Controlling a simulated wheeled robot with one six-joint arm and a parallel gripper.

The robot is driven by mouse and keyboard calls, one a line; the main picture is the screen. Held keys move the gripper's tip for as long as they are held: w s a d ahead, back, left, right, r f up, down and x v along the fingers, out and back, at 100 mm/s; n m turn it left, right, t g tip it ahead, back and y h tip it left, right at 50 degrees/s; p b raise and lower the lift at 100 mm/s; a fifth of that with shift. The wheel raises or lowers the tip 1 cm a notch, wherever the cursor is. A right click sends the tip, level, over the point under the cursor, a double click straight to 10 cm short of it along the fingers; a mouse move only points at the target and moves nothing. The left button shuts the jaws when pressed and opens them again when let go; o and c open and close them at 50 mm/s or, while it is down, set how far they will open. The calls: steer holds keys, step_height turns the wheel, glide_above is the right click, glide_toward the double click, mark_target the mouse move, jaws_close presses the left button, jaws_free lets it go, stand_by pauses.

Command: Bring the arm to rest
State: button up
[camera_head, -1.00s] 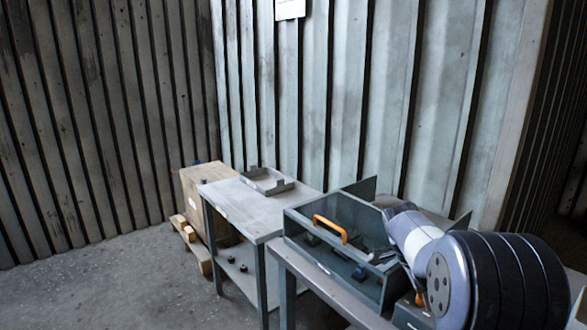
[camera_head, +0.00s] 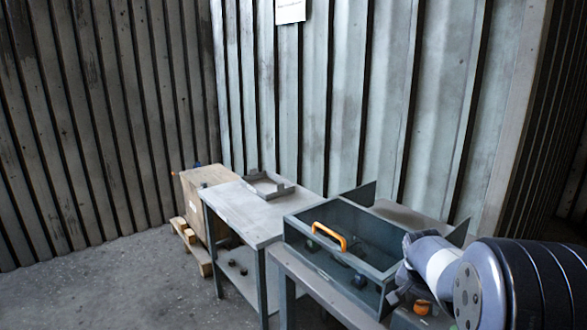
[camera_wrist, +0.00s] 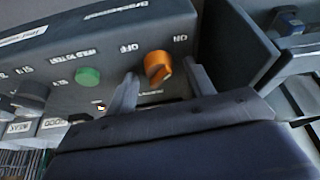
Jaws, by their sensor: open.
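My arm (camera_head: 440,262) reaches in from the right edge in the head view, low over the bench. My gripper (camera_wrist: 160,70) is open in the wrist view. Its two fingertips stand on either side of an orange knob (camera_wrist: 157,67) on a dark control panel (camera_wrist: 110,45). Whether the fingers touch the knob I cannot tell. The knob lies between the labels OFF and ON. In the head view the orange knob (camera_head: 421,307) shows just below my arm, and the fingers there are hard to make out.
A grey box with an orange handle (camera_head: 329,236) stands on the bench left of my arm. A side table (camera_head: 245,208) bears a metal bracket (camera_head: 269,185). A carton (camera_head: 200,180) is beyond it. A green button (camera_wrist: 88,76) and black knob (camera_wrist: 31,95) sit on the panel. The floor at left is clear.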

steer(key=shift+d+n+t+y+p, duration=0.15)
steer(key=shift+n+y+p, duration=0.25)
steer(key=shift+n, duration=0.55)
steer(key=shift+n+t+y+p, duration=0.3)
steer(key=shift+n+p, duration=0.1)
steer(key=shift+n, duration=0.55)
steer(key=shift+n+t+y, duration=0.25)
steer(key=shift+n+y, duration=0.35)
steer(key=shift+n, duration=1.1)
steer(key=shift+s+r, duration=0.2)
steer(key=shift+r, duration=0.2)
steer(key=shift+s, duration=0.1)
